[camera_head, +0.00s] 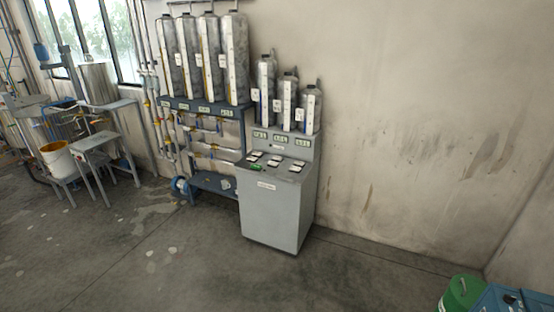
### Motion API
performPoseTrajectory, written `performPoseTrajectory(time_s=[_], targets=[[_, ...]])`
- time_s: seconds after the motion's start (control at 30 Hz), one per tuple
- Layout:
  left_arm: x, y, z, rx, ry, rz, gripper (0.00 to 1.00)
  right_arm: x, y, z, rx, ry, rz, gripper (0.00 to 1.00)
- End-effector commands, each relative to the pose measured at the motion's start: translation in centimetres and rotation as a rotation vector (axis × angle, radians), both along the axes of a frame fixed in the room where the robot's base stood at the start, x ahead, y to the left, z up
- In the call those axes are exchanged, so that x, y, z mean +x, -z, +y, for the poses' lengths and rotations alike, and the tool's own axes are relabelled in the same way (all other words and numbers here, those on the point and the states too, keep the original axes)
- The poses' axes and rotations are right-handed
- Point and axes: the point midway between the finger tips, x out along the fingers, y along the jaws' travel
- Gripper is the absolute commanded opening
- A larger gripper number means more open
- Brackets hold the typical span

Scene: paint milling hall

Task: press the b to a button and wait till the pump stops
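A grey control cabinet (272,205) stands on the floor near the middle of the head view. Its sloped panel (284,168) carries several white-labelled controls and a green one (257,168) at the front left. The labels are too small to read, so I cannot tell which is the b to a button. Several tall metal vessels with gauge strips stand behind the cabinet, such as the large one (241,62) and the smaller one (313,108). A blue round part, maybe a pump (181,185), sits low by the rack. Neither of my grippers is in view.
A blue rack (215,182) with pipes and valves stands left of the cabinet. Farther left are a small table (95,140) and a white bucket (58,160). A green drum (461,294) and blue box (500,301) stand at bottom right. Floor before the cabinet is clear.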

Motion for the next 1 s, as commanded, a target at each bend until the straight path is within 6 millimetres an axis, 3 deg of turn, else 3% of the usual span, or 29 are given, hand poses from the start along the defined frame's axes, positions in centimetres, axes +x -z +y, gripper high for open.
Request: performPoseTrajectory(time_s=[0.03, 0.27, 1.0], targets=[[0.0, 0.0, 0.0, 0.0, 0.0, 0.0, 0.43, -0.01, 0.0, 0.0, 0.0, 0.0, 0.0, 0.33], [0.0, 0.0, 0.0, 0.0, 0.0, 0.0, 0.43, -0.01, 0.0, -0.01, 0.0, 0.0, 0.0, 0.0], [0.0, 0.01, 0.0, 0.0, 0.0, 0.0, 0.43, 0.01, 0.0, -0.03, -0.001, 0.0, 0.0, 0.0]])
